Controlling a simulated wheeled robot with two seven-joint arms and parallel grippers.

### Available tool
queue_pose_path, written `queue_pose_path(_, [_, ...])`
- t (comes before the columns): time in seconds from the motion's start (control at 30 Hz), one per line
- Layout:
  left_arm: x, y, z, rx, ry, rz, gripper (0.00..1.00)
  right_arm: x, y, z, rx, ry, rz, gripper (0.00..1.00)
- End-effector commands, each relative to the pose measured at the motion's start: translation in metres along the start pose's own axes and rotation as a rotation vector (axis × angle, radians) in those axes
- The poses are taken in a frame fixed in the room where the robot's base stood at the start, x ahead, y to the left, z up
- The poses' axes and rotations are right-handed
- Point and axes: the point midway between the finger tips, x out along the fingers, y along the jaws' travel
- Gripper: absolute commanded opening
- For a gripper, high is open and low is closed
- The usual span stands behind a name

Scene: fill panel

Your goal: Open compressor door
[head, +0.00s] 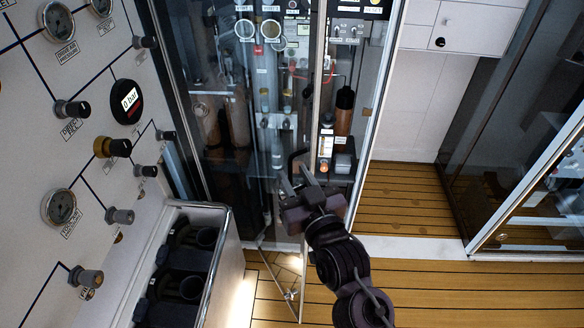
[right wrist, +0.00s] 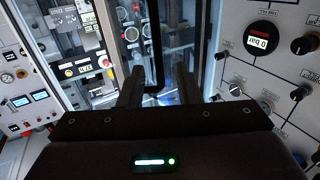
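The compressor door (head: 268,205) is a tall glass door with a thin metal frame, in the middle of the head view. It appears ajar, with its right edge standing out from the cabinet. Its black bar handle (head: 293,160) is beside that edge. My right gripper (head: 298,182) is at the handle. In the right wrist view the handle (right wrist: 154,55) shows between the two spread fingers of my right gripper (right wrist: 158,92), with gaps beside it. I cannot tell whether a finger touches it. My left gripper is not in view.
A control panel (head: 85,130) with gauges and knobs stands at the left. Below it is an open bin (head: 225,262) with dark items. Cabinet equipment (head: 343,120) shows right of the door edge. A glass-fronted cabinet (head: 520,170) stands at the right. The wooden floor (head: 440,290) between is clear.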

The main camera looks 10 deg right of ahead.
Motion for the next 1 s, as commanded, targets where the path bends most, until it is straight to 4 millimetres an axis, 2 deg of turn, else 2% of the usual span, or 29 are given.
queue_pose_path(0.1, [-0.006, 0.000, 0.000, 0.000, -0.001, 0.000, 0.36, -0.021, 0.000, -0.001, -0.001, -0.004, -0.001, 0.31])
queue_pose_path(0.3, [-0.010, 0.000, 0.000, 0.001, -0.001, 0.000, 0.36, -0.044, 0.000, -0.001, 0.000, -0.001, 0.000, 0.31])
queue_pose_path(0.67, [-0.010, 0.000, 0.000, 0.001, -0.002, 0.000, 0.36, -0.051, 0.000, -0.001, 0.000, 0.002, 0.000, 0.31])
queue_pose_path(0.77, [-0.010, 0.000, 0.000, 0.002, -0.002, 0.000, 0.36, -0.050, -0.001, 0.002, -0.001, -0.003, -0.001, 0.20])
queue_pose_path(0.87, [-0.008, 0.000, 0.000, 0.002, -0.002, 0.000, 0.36, -0.047, -0.003, 0.028, -0.007, -0.043, -0.006, 0.07])
queue_pose_path(0.9, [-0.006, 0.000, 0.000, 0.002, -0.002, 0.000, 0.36, -0.045, -0.004, 0.046, -0.011, -0.074, -0.011, 0.02])
queue_pose_path(0.97, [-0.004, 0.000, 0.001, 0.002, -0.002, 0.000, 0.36, -0.043, -0.006, 0.084, -0.019, -0.135, -0.018, 0.00])
queue_pose_path(1.0, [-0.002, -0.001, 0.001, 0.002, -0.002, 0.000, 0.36, -0.042, -0.007, 0.115, -0.026, -0.185, -0.024, 0.00])
